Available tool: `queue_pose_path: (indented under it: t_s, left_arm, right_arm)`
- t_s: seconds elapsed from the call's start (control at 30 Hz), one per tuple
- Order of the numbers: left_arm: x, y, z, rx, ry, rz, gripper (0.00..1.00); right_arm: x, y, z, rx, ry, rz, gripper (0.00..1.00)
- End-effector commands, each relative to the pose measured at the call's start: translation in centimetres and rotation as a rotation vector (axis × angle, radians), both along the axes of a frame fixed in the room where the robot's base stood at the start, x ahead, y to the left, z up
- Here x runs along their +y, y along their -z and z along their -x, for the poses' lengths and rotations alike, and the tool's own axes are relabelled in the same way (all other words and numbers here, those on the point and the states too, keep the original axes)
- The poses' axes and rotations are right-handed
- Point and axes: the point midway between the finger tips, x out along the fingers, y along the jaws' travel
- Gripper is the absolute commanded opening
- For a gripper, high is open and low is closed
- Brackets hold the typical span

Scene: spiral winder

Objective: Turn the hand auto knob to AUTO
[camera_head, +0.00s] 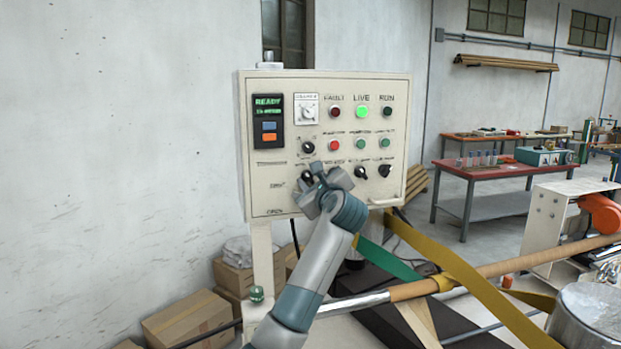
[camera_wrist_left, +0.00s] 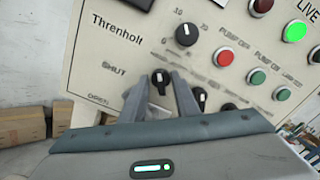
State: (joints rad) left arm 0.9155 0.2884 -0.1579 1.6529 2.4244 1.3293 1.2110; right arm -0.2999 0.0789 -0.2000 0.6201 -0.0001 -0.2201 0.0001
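The control panel (camera_head: 262,150) is a cream box on a post with lamps, buttons and black knobs. My left gripper (camera_head: 322,176) is in front of its lower left part; in the left wrist view, the gripper (camera_wrist_left: 160,88) is open. Its fingers point at a black selector knob (camera_wrist_left: 160,78) with a pale pointer, which shows between the tips with a gap on each side. Other lower-row knobs (camera_head: 361,173) (camera_head: 384,170) lie to the right. Their small labels are unreadable, so I cannot tell which is hand auto. My right gripper is out of view.
A "Threnholt" dial (camera_wrist_left: 187,34) sits above the fingers. A red button (camera_head: 334,145) and green buttons (camera_head: 361,144) are close by. Yellow and green straps (camera_head: 470,285) and a long tube (camera_head: 500,265) run below right. Cardboard boxes (camera_head: 190,318) stand below left.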

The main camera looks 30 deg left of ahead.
Motion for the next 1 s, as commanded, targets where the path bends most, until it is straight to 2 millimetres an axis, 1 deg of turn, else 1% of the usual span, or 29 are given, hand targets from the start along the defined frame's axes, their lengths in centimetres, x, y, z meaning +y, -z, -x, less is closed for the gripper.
queue_pose_path:
  t_s: [0.1,0.13,0.23,0.27,0.67,1.0]
  left_arm:
    - [0.0,0.0,0.0,0.0,0.0,0.0,0.28]
    - [0.0,0.0,0.0,0.0,0.0,0.0,0.26]
    - [0.0,0.0,0.0,0.0,0.0,0.0,0.02]
    - [0.0,0.0,0.0,0.0,0.0,0.0,0.0]
    - [-0.1,0.1,0.0,0.017,0.002,-0.013,0.0]
    - [-0.2,0.3,-0.1,0.126,0.002,-0.103,0.0]
  right_arm:
    - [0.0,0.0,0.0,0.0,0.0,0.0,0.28]
    - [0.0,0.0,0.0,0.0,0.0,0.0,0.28]
    - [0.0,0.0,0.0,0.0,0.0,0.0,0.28]
    - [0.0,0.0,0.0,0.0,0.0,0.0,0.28]
    - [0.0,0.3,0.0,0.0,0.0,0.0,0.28]
    - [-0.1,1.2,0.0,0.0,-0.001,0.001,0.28]
